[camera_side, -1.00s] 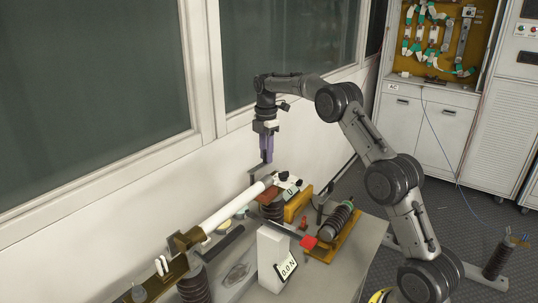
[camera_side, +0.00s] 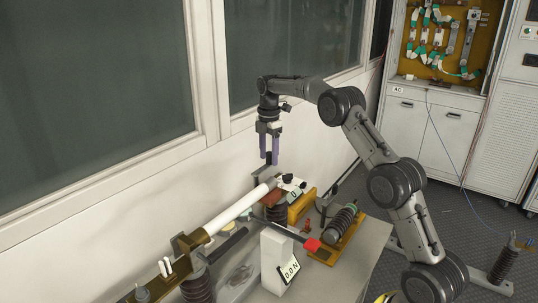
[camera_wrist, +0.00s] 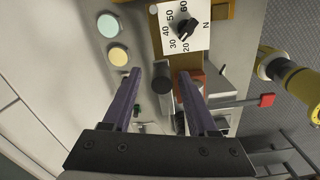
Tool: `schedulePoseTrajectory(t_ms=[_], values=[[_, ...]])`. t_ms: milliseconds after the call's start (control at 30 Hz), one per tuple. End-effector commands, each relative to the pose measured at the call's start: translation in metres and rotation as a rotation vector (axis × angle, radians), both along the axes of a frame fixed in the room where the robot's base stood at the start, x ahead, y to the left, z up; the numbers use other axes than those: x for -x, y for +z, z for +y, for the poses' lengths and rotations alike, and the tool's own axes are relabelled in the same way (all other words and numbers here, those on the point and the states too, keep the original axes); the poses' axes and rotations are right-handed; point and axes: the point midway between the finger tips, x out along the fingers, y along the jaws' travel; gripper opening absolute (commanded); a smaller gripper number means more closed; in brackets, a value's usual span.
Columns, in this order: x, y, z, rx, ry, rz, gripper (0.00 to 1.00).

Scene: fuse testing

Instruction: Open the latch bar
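My gripper (camera_side: 268,161) points down with two purple fingers spread apart, above the far end of the white tube (camera_side: 235,209). In the wrist view my gripper (camera_wrist: 160,75) is open, and a dark rounded grip (camera_wrist: 162,78) shows between the fingertips. Contact with the fingers is not visible. In the side view a dark piece shows between and behind the fingertips, partly hidden by them.
A dark rod with a red end (camera_side: 312,244) lies beside the 0.0 N display (camera_side: 289,271). A numbered dial (camera_wrist: 184,26) and two round buttons (camera_wrist: 108,26) are near my fingers. The wall is close behind.

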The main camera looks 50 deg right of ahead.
Motion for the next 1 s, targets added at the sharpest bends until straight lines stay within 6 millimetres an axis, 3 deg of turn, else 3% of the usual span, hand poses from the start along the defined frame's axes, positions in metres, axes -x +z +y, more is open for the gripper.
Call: schedulePoseTrajectory(t_ms=[167, 333, 800, 1000], values=[[0.001, -0.001, 0.0, -0.001, -0.001, 0.003, 0.59], [0.0, 0.011, 0.0, 0.0, -0.001, 0.002, 0.59], [0.0, 0.097, 0.0, 0.001, 0.0, -0.002, 0.59], [0.0, 0.11, 0.0, 0.0, 0.0, 0.0, 0.59]])
